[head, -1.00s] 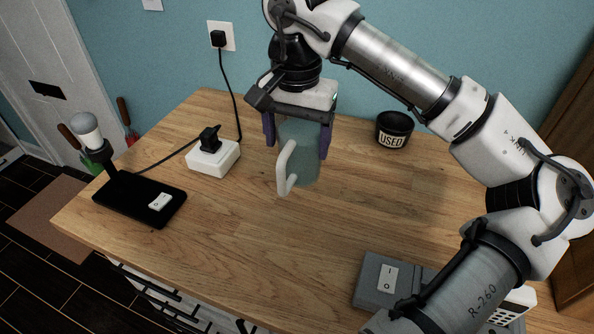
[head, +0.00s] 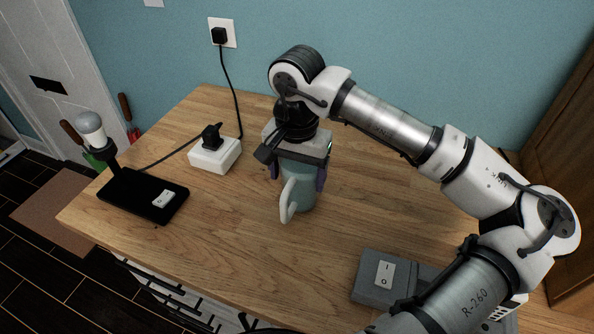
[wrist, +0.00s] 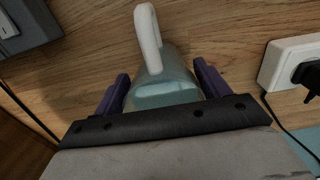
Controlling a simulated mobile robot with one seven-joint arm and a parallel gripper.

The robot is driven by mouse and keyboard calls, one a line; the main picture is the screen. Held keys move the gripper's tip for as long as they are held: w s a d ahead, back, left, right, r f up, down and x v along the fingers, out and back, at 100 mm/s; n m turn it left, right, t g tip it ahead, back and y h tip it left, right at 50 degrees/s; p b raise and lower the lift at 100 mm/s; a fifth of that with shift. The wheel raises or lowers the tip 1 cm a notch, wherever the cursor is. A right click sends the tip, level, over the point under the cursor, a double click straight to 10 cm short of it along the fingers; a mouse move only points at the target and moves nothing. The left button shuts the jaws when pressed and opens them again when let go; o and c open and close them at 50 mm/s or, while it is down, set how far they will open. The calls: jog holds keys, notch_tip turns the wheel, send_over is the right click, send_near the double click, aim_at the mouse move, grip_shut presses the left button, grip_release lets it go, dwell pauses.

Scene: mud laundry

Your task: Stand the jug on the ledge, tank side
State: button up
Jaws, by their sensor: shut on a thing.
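The jug (head: 304,195) is pale teal with a white handle facing the front left. It is upright between the purple fingers of my gripper (head: 297,178), which is shut on it from above. The jug is low over the middle of the wooden worktop (head: 230,235); I cannot tell whether its base touches. In the wrist view the jug (wrist: 168,92) sits between both fingers, handle pointing up the picture. I cannot make out a ledge or a tank for certain.
A white adapter block (head: 215,155) with a black plug is left of the jug. A lamp on a black base (head: 142,197) stands near the left edge. A grey switch box (head: 378,278) is at the front right. Worktop around the jug is clear.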

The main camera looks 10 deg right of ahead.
jog(key=shift+f, duration=0.15)
jog(key=o, duration=1.4)
jog(key=shift+o, duration=0.2)
